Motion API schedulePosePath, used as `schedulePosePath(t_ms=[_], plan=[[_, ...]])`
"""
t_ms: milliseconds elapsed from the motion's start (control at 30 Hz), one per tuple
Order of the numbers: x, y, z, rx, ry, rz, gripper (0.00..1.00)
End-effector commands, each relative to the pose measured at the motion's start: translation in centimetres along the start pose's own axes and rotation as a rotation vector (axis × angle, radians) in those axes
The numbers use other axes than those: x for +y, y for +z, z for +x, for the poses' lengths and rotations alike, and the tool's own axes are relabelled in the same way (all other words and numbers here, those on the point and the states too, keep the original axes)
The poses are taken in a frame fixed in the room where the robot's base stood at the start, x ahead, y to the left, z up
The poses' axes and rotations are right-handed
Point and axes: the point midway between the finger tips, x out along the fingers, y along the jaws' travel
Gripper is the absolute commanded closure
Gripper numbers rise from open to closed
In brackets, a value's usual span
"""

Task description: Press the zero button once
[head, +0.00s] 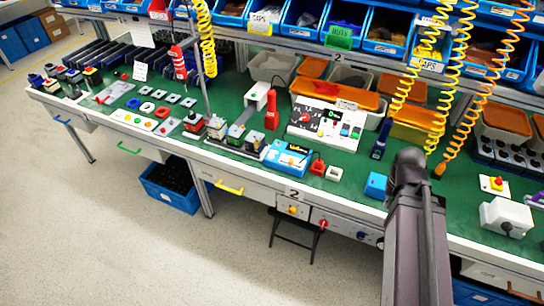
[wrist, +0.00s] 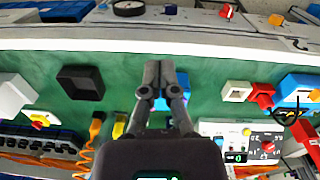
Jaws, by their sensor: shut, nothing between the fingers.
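A white instrument panel (head: 327,122) with a red knob on a black dial stands on the green bench in the head view. My gripper (wrist: 161,70) is shut and empty above the green bench top, apart from the panel. In the head view my arm hides its fingers.
A blue box (head: 288,157) and a small white-rimmed box (head: 334,173) stand before the panel. A blue block (head: 376,185) lies near the bench's front edge. Yellow coiled cords (head: 452,85) hang behind my arm. A black tray (wrist: 82,82) lies left of my gripper in the wrist view.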

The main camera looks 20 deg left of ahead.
Motion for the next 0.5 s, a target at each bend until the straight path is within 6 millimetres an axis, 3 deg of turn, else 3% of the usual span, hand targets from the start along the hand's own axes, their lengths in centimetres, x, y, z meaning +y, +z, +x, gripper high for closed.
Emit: schedulePosePath(t_ms=[267,500], plan=[[-5.1,-4.6,0.4,0.060,0.103,-0.044,1.00],[-11.0,-9.0,0.4,0.152,0.209,-0.101,1.00]])
